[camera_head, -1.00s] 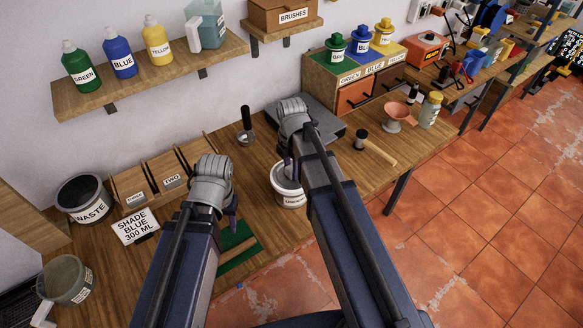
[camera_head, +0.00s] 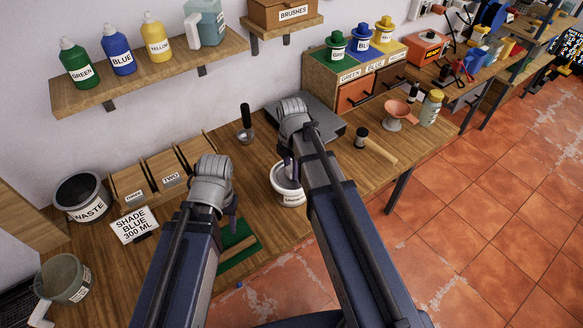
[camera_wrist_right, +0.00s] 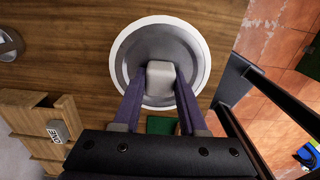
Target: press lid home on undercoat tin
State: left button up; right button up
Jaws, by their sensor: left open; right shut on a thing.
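The undercoat tin (camera_head: 291,198) is white and stands upright on the bench near its front edge. In the right wrist view its white rim (camera_wrist_right: 118,60) surrounds a round grey surface, which looks like the lid (camera_wrist_right: 141,48). My right gripper (camera_head: 288,165) is over the tin. In the right wrist view, my right gripper (camera_wrist_right: 161,84) is shut on a pale block that looks like the lid's knob. I cannot tell how deep the lid sits. My left gripper (camera_head: 233,218) is open and empty, left of the tin over a green mat (camera_head: 240,240).
A dark plate (camera_head: 325,119) lies behind.

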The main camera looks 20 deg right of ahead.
aim_at(291, 168)
jog(key=shift+f, duration=0.15)
jog(key=o, duration=1.2)
notch_tip(291, 168, up, 8)
jog(key=p, duration=0.8)
jog(key=shift+f, duration=0.1)
